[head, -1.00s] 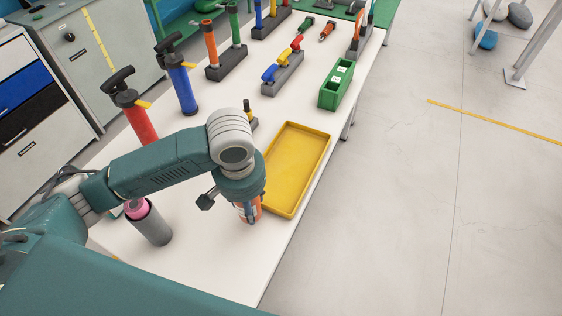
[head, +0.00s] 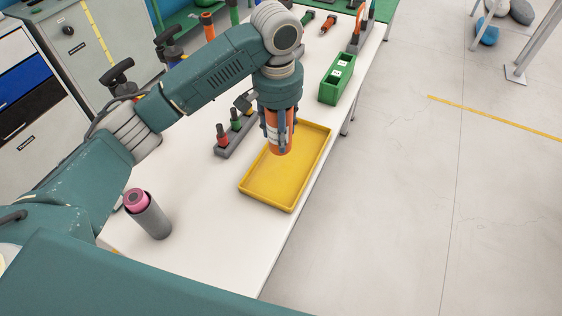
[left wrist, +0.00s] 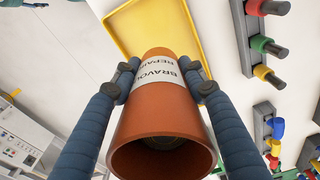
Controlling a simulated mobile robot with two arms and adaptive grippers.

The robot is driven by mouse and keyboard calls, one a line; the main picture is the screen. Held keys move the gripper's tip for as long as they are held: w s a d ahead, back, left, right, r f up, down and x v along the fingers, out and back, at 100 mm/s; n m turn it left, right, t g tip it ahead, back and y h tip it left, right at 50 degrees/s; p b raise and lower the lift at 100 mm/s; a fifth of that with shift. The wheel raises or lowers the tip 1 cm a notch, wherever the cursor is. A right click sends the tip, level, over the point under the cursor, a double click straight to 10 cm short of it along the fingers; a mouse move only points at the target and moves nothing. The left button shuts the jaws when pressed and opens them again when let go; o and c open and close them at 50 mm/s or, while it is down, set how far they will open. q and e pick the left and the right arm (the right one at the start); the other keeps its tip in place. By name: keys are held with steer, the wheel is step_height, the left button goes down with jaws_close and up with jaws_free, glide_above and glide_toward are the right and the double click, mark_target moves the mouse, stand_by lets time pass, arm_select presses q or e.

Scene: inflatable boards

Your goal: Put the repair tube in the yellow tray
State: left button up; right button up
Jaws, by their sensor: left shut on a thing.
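The repair tube (head: 281,136) is an orange cylinder with a white label. My left gripper (head: 278,140) is shut on it and holds it upright over the far part of the yellow tray (head: 262,198). In the left wrist view the tube (left wrist: 160,125) sits between the two blue fingers, with its label partly readable. The tray (left wrist: 196,32) shows beyond it there. I cannot tell the exact gap between tube and tray. The tray's visible floor is empty. My right gripper is not in view.
A grey holder with small coloured pieces (head: 236,138) stands left of the tray. A green box (head: 336,88) is behind it. A grey cylinder with a pink top (head: 150,218) stands at the front left. Pumps stand at the far left. The white table's right edge runs close to the tray.

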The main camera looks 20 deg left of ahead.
arm_select(q)
step_height(320, 180, down, 13)
steer(key=shift+r+p, duration=0.2)
steer(key=shift+p, duration=0.55)
steer(key=o, duration=1.3)
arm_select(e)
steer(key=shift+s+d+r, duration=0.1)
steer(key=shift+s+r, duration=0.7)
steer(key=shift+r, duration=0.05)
arm_select(q)
steer(key=r, duration=0.3)
steer(key=r+b, duration=0.1)
steer(key=r, duration=0.7)
steer(key=shift+s, duration=0.25)
steer(key=shift+a+r, duration=0.1)
steer(key=shift+r, duration=0.45)
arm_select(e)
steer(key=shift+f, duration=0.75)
